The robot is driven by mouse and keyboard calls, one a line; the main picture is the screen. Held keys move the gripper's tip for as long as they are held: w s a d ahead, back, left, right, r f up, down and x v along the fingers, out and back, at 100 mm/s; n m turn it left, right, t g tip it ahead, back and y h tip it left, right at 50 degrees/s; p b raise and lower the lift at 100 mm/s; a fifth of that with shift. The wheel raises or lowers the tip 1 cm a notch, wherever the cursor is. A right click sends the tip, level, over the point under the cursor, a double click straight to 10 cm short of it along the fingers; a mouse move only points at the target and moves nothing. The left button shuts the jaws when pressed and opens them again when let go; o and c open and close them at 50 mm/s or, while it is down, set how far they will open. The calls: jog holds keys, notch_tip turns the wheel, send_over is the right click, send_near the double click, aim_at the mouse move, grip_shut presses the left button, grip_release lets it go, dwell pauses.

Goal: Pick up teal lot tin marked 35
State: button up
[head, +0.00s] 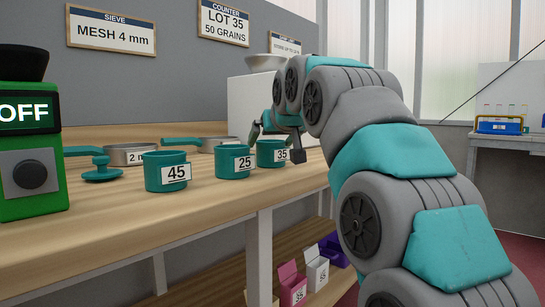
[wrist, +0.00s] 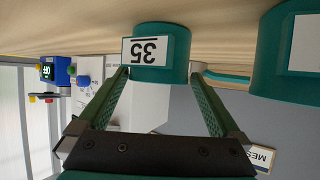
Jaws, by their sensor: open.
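The teal tin marked 35 (head: 265,156) stands upright on the wooden bench, at the right end of a row of three tins. My gripper (head: 277,146) is open at this tin, with one finger at its left rear and the other at its right. In the wrist view, which is upside down, the tin (wrist: 178,54) is between and just beyond the fingertips (wrist: 160,72), its 35 label toward the left finger. I cannot tell whether a finger touches it. The tin's far side is hidden.
Teal tins marked 25 (head: 233,162) and 45 (head: 167,172) stand to the left. A green machine reading OFF (head: 30,160) is at far left. A white block (head: 250,108) stands behind my gripper.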

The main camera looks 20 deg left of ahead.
aim_at(268, 148)
jog(key=shift+x, duration=2.35)
jog(key=shift+d+f, duration=0.1)
jog(key=c, duration=1.1)
jog(key=shift+w+r+p, duration=0.1)
jog(key=shift+r+p, duration=0.9)
jog(key=shift+r, duration=0.8)
